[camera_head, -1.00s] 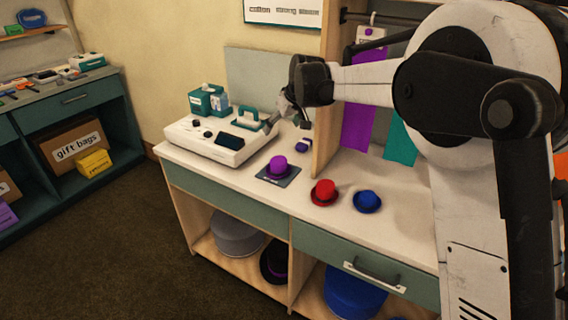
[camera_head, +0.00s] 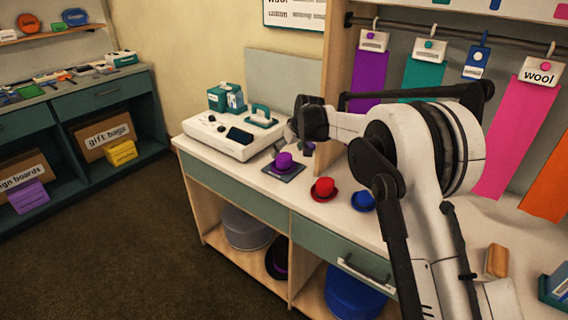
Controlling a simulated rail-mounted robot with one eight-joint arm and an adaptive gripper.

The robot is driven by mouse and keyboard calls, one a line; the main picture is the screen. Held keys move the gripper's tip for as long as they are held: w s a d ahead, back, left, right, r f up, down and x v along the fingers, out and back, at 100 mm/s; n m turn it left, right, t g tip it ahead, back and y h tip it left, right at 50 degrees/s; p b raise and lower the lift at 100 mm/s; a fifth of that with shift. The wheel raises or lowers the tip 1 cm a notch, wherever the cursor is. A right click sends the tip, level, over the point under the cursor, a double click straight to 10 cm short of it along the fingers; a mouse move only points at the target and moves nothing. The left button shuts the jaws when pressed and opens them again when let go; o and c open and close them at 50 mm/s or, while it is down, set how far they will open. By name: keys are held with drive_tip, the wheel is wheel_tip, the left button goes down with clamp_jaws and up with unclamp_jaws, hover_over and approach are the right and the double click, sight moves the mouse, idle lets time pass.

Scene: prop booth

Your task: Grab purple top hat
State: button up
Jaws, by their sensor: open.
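A small purple top hat (camera_head: 284,161) sits upright on a dark square mat (camera_head: 272,171) on the white counter. My gripper (camera_head: 283,143) hangs from the arm's end just above and behind the hat. It is open, but its fingers are small and partly dark against the machine. I see no contact with the hat, though the exact gap cannot be judged.
A red hat (camera_head: 323,189) and a blue hat (camera_head: 362,201) stand to the right on the counter (camera_head: 300,205). A white machine (camera_head: 230,137) stands at the left. Coloured fabric strips hang at the right.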

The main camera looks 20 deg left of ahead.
sight(284, 156)
drive_tip(key=shift+x, duration=3)
drive_tip(key=shift+w+r, duration=0.1)
drive_tip(key=shift+w, duration=0.05)
drive_tip(key=shift+c, duration=0.4)
drive_tip(key=c, duration=0.9)
drive_tip(key=shift+c, duration=0.2)
